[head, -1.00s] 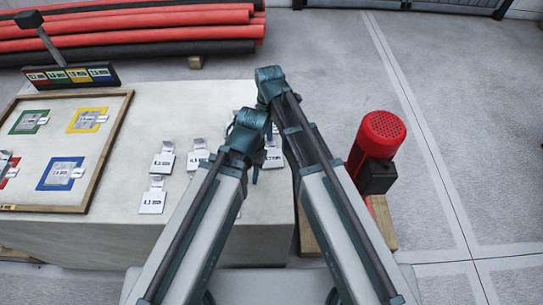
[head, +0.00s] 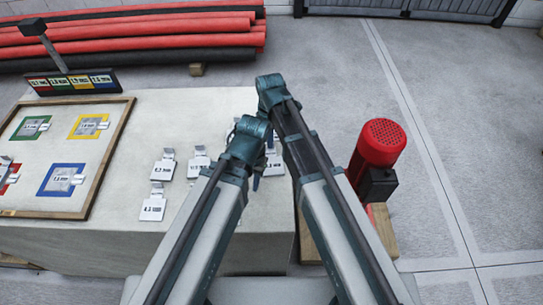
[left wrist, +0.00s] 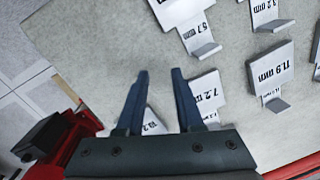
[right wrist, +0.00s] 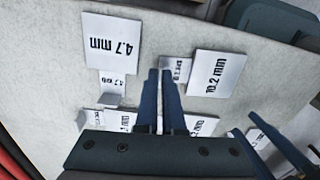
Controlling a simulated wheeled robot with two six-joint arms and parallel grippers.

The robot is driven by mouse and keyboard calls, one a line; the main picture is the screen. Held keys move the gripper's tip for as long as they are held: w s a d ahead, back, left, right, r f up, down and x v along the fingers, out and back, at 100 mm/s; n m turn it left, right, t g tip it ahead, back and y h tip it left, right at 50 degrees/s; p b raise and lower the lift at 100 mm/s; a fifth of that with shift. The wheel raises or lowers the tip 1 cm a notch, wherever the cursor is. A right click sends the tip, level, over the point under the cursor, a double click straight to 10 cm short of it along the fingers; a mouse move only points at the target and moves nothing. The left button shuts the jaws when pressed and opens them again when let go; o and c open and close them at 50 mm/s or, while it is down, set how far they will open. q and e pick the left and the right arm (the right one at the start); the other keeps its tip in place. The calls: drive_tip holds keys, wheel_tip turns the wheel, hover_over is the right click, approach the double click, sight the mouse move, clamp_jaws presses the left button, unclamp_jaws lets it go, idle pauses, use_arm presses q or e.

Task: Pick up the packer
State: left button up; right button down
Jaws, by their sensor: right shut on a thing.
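The packers are flat white plates with printed thicknesses and bent tabs. In the right wrist view, my right gripper (right wrist: 161,74) is shut at the tab of the 10.2 mm packer (right wrist: 218,73), whose plate lies to the right of the fingertips. The 4.7 mm packer (right wrist: 97,41) is to the left, apart from the fingers. In the left wrist view, my left gripper (left wrist: 158,75) is open and empty above the table. The 7.2 mm packer (left wrist: 208,93) is just right of its fingers, and the 11.9 mm packer (left wrist: 270,68) is farther right. In the head view, the arms hide part of the packers.
The pale table (head: 110,242) carries several packers and a framed board (head: 128,120) with coloured squares. A label stand (head: 72,82) is behind the board. A red motor (head: 382,143) stands right of the table. Red pipes (head: 150,30) lie behind.

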use_arm(q)
drive_tip(key=shift+r, duration=0.1)
